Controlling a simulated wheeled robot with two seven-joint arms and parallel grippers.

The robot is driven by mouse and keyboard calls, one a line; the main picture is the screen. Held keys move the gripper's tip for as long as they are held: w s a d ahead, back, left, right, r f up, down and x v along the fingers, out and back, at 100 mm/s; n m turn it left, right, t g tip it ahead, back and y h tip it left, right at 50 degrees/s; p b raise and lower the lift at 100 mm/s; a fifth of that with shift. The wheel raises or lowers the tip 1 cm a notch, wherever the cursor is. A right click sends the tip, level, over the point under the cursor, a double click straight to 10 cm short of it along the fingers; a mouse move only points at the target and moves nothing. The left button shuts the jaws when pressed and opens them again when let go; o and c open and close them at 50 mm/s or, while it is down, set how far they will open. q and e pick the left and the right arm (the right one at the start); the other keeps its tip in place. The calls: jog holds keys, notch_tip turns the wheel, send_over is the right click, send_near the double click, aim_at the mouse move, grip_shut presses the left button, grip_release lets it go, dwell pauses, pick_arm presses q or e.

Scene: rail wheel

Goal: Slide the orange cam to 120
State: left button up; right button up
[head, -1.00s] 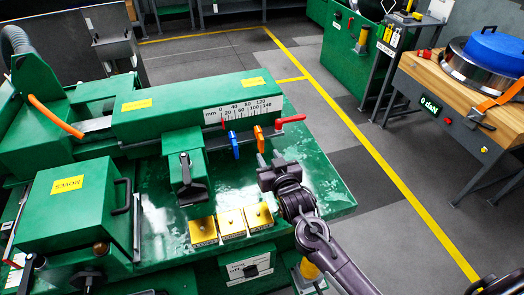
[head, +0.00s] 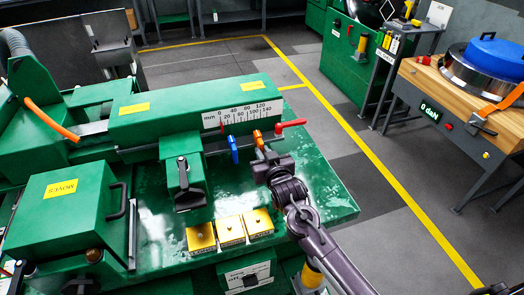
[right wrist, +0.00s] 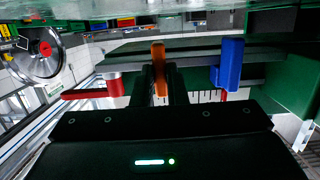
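The orange cam (head: 259,139) hangs on the rail under the right part of the millimetre scale (head: 243,116); I cannot read its exact mark. The blue cam (head: 233,149) is on the same rail to its left. My right gripper (head: 268,160) is at the orange cam's front end. In the right wrist view the orange cam (right wrist: 158,70) stands between the two dark fingers (right wrist: 160,90), one on each side; they look open, with little space beside it. The blue cam (right wrist: 230,65) is clear of the fingers, to the right. My left gripper is not in view.
A red handle (head: 290,124) sticks out at the rail's right end, close to the orange cam. A black-levered green block (head: 184,180) stands left of the blue cam. Several yellow buttons (head: 230,229) sit in front. The green bench top is free around my right gripper.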

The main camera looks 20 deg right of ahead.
grip_shut()
jog(key=shift+d, duration=0.15)
jog(key=shift+d, duration=0.9)
jog(key=o, duration=0.8)
grip_release()
jog(key=shift+p, duration=0.3)
